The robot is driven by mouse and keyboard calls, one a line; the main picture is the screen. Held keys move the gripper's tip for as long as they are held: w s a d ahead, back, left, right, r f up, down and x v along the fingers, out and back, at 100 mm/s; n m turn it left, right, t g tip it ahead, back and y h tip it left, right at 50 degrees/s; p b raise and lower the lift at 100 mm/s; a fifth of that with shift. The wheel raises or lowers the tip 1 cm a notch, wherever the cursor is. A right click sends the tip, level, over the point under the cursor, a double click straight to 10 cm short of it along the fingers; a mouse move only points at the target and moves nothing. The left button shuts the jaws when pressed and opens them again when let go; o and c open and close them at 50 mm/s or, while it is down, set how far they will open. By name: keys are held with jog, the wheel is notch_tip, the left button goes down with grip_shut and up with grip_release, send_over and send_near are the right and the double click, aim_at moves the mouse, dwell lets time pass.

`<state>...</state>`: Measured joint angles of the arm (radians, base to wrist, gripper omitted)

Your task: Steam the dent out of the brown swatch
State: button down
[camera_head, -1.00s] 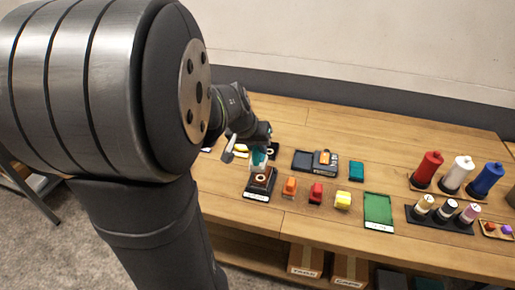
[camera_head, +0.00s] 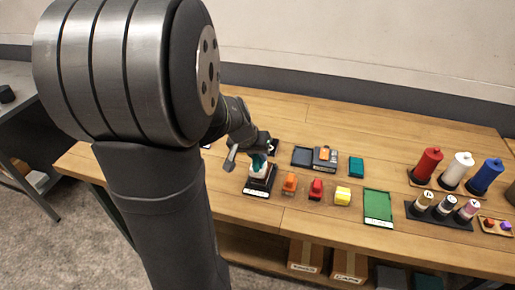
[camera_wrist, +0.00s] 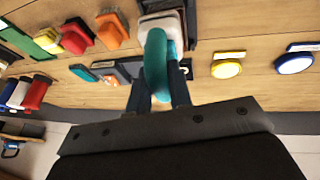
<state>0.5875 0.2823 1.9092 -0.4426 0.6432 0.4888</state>
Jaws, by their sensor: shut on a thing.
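My gripper (camera_head: 257,155) is shut on the teal handle (camera_wrist: 156,66) of a small steamer with a white body (camera_wrist: 161,27). In the head view the steamer's white body (camera_head: 259,171) is upright over the dark stand (camera_head: 262,184) with a pale label on its front edge. The brown swatch on that stand is mostly hidden under the steamer, and its dent cannot be seen. I cannot tell whether the steamer touches the swatch or hovers just above it.
Orange (camera_head: 289,184), red (camera_head: 316,189) and yellow (camera_head: 343,196) blocks stand right of the stand. Beyond are a green tray (camera_head: 379,207), a teal block (camera_head: 356,167), a dark tray (camera_head: 302,156) and thread spools (camera_head: 454,172).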

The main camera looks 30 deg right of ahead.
aim_at(258, 162)
jog(key=shift+f, duration=0.85)
notch_tip(258, 162, down, 2)
jog(key=shift+w+d+r, duration=0.3)
jog(key=shift+w, duration=0.05)
jog(key=shift+w+d+f, duration=0.2)
jog(key=shift+w+d, duration=0.3)
jog(key=shift+d, duration=0.05)
jog(key=shift+w+d+f, duration=0.15)
jog(key=shift+w+d, duration=0.35)
jog(key=shift+d, duration=0.05)
jog(key=shift+s+a, duration=1.2)
jog(key=shift+a, duration=0.05)
jog(key=shift+s+a+r, duration=0.15)
jog(key=shift+a+r, duration=0.05)
jog(key=shift+r, duration=3.95)
jog(key=shift+d, duration=0.1)
